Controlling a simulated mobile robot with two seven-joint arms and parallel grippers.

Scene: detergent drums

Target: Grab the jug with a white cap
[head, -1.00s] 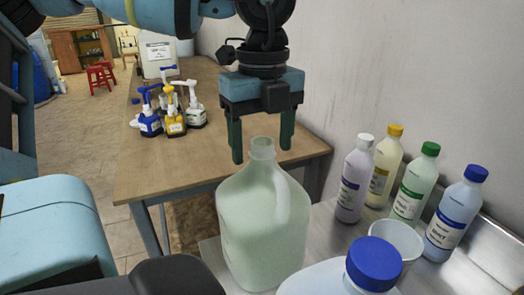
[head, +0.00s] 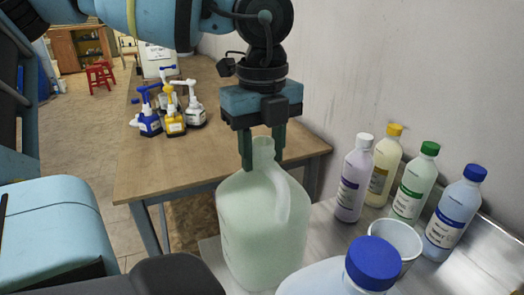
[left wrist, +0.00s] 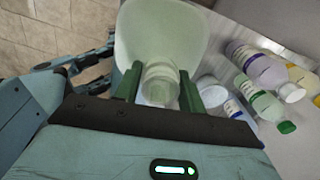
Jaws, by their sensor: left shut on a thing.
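A large translucent jug (head: 250,225) with pale green contents and a side handle stands upright on the metal surface. Its narrow neck (head: 263,152) shows no white cap. My left gripper (head: 263,160) comes down from above with one finger on each side of this neck, shut on it. In the left wrist view the jug (left wrist: 160,35) and its round neck (left wrist: 160,82) sit between the green fingers (left wrist: 160,88). A second jug with a blue cap (head: 373,262) stands in front at the right, partly cut off. My right gripper is not in view.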

